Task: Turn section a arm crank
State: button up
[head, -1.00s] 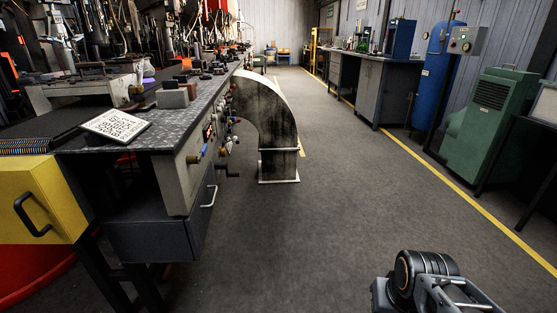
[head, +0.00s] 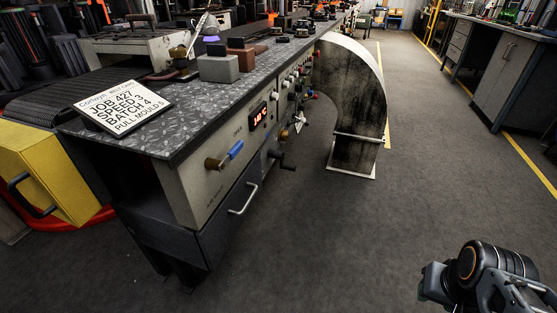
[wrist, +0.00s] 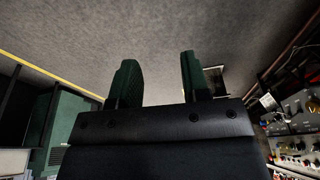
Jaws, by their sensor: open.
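A dark crank (head: 282,158) with a small handle sticks out of the front of the long machine bench (head: 190,190), below the row of knobs, in the head view. Left of it on the same panel is a blue-handled lever (head: 232,151). I cannot read a label marking either as section a. My gripper (wrist: 158,65) is open and empty in the wrist view, its two dark green fingers apart over bare floor. It is far from the crank. In the head view only part of my arm shows at bottom right, and the fingers are not visible there.
A curved grey duct (head: 352,100) stands on the floor just beyond the crank. A drawer handle (head: 243,200) and a yellow box (head: 50,170) jut out at the near end. A job sign (head: 128,106) lies on the bench top. The floor to the right is clear.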

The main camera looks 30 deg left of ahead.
aim_at(277, 155)
jog(key=u, duration=0.7)
jog(key=i, duration=0.85)
jog(key=u, duration=0.7)
